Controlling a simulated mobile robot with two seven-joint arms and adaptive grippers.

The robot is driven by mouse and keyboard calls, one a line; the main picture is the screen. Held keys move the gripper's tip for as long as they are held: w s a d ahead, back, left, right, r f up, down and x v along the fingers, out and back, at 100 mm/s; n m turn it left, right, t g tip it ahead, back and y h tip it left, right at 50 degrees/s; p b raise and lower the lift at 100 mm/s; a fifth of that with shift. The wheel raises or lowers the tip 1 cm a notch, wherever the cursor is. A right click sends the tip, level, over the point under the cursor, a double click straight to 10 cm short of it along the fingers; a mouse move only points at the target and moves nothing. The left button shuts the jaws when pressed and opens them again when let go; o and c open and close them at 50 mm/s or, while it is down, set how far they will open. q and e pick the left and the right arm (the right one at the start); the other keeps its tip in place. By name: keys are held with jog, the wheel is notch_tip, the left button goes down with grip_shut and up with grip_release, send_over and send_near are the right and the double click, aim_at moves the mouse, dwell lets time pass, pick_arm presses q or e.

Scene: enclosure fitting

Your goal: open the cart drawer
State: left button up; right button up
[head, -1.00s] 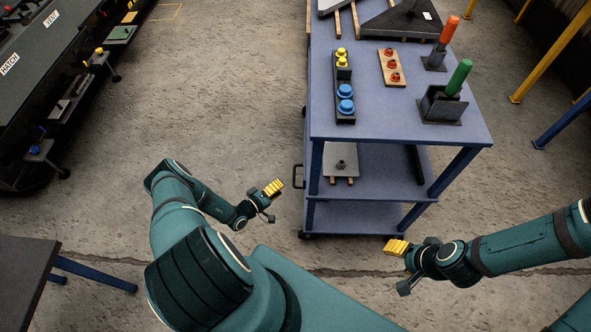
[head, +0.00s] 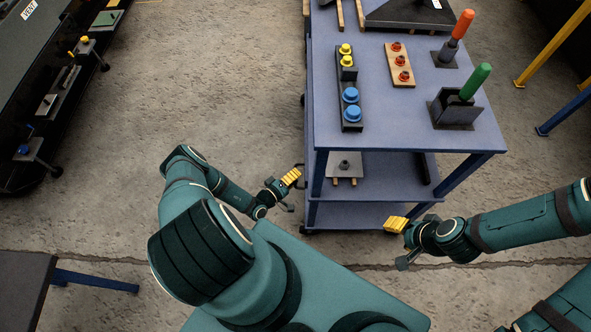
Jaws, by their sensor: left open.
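The blue cart (head: 425,108) stands right of centre in the head view, with a top and lower shelves. A dark handle (head: 300,166) sticks out from its left side, below the top. The drawer itself cannot be made out. My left gripper (head: 290,177), with yellow finger pads, is open at this handle and partly covers it; whether it touches the handle I cannot tell. My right gripper (head: 396,224) is in front of the cart's near end, apart from the handle; its jaw opening is unclear.
On the cart top are a strip with yellow and blue knobs (head: 350,95), a wooden board with red parts (head: 399,66) and orange and green handled tools. A dark bench (head: 25,285) stands at lower left.

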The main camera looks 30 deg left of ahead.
pick_arm(q)
jog(key=shift+w+d, duration=0.1)
jog(key=shift+w, duration=0.25)
grip_shut()
